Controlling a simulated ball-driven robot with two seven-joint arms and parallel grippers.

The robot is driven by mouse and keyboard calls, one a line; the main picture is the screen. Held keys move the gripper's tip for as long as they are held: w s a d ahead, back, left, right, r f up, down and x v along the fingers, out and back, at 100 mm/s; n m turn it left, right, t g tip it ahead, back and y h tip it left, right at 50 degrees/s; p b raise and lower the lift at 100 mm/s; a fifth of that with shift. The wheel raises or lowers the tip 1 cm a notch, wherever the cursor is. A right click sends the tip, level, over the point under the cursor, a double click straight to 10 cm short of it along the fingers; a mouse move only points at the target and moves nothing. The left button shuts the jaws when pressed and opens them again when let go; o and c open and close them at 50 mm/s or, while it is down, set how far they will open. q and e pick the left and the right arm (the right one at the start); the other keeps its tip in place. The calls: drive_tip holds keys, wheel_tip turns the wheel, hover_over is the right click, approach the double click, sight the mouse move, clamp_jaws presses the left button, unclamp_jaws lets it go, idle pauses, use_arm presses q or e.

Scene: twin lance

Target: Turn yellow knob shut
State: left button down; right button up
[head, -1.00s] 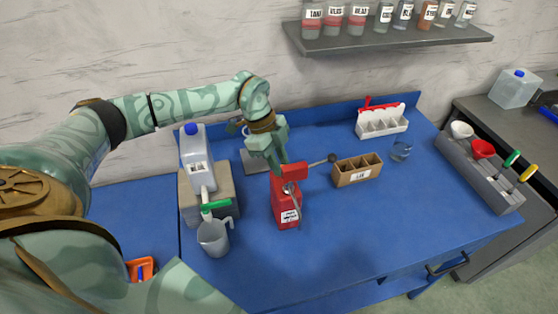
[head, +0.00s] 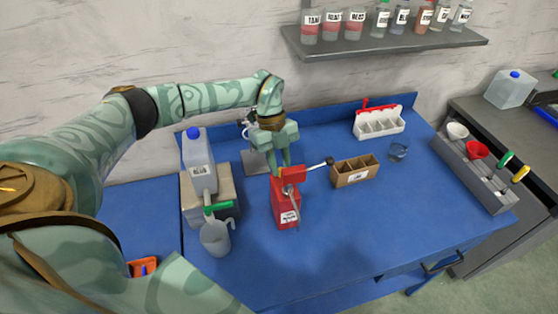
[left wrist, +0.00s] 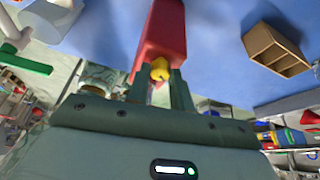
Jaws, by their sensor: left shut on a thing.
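The yellow knob (left wrist: 160,69) sits on the side of a red upright device (left wrist: 165,35) in the left wrist view. In the head view the same red device (head: 287,210) stands on the blue bench, and the knob is hidden from that side. My left gripper (left wrist: 160,82) is shut on the yellow knob, with one finger on each side of it. In the head view my left gripper (head: 284,163) reaches down behind the top of the red device. My right gripper is not in view.
A lever with a black ball (head: 330,161) sticks out right of the red device. Left stand a canister (head: 198,160) with a green tap handle (head: 217,207) and a jug (head: 215,236). A wooden box (head: 354,175) stands right. The bench front is clear.

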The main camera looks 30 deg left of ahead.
use_arm(q)
drive_tip(key=m, duration=0.2)
drive_tip(key=m+g+y, duration=0.1)
drive_tip(key=m, duration=0.1)
drive_tip(key=m+y+p, duration=0.1)
drive_tip(key=m, duration=0.1)
drive_tip(key=shift+w+d+g, duration=0.2)
drive_tip(key=shift+w+g, duration=0.05)
drive_tip(key=shift+g, duration=0.05)
drive_tip(key=m, duration=0.2)
drive_tip(key=m+y, duration=0.1)
drive_tip(key=m, duration=0.2)
drive_tip(key=shift+d+g+y+p, duration=0.2)
drive_tip(key=shift+g+y+p, duration=0.1)
drive_tip(key=shift+g, duration=0.1)
drive_tip(key=c, duration=1.2)
unclamp_jaws()
drive_tip(key=v, duration=0.7)
drive_tip(key=shift+r, duration=0.25)
drive_tip(key=shift+w, duration=0.1)
